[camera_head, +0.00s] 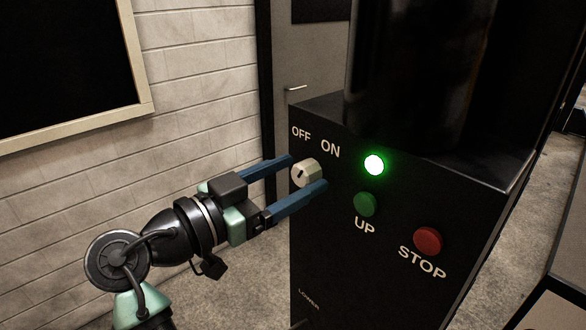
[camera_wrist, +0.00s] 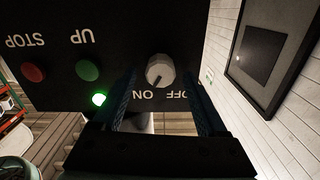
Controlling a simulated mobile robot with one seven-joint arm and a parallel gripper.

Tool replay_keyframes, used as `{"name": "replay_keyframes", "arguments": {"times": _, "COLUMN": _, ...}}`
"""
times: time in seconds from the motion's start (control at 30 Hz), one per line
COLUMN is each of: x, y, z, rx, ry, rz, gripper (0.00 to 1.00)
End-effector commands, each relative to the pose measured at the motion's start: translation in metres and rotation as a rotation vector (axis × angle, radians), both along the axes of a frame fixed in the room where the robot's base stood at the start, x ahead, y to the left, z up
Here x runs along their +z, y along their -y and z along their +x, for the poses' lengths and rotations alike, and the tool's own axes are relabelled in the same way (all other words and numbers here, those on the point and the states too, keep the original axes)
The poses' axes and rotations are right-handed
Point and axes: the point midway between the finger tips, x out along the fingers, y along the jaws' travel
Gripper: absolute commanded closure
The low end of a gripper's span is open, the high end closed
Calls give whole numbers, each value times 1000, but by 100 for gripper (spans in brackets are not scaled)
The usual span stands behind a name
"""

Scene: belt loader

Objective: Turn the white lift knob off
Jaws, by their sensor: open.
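The white lift knob (camera_head: 306,173) is on the front of the black control panel (camera_head: 330,235), below the OFF and ON labels. Its dark pointer mark shows; in the wrist view the mark on the knob (camera_wrist: 159,70) slants, and I cannot tell surely which label it points to. A green lamp (camera_head: 374,165) is lit to the right of the knob. My gripper (camera_head: 308,172) is open, with one blue finger on each side of the knob. In the wrist view the fingers (camera_wrist: 165,90) also stand apart around the knob. I cannot tell whether they touch it.
A green UP button (camera_head: 365,204) and a red STOP button (camera_head: 428,241) sit to the right of the knob on the same panel. A brick wall (camera_head: 205,70) and a grey door (camera_head: 315,60) stand behind. Bare floor lies left of the panel.

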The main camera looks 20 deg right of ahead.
Motion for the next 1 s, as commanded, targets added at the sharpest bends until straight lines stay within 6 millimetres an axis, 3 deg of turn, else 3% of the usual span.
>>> {"name": "replay_keyframes", "arguments": {"times": 0.3, "x": -1, "y": 3, "z": 1, "rx": -1, "ry": 0, "rz": 1, "gripper": 27}}
{"name": "replay_keyframes", "arguments": {"times": 0.7, "x": 0, "y": 2, "z": 1, "rx": -1, "ry": 0, "rz": 1, "gripper": 99}}
{"name": "replay_keyframes", "arguments": {"times": 1.0, "x": 0, "y": 2, "z": 1, "rx": -1, "ry": -18, "rz": -5, "gripper": 100}}
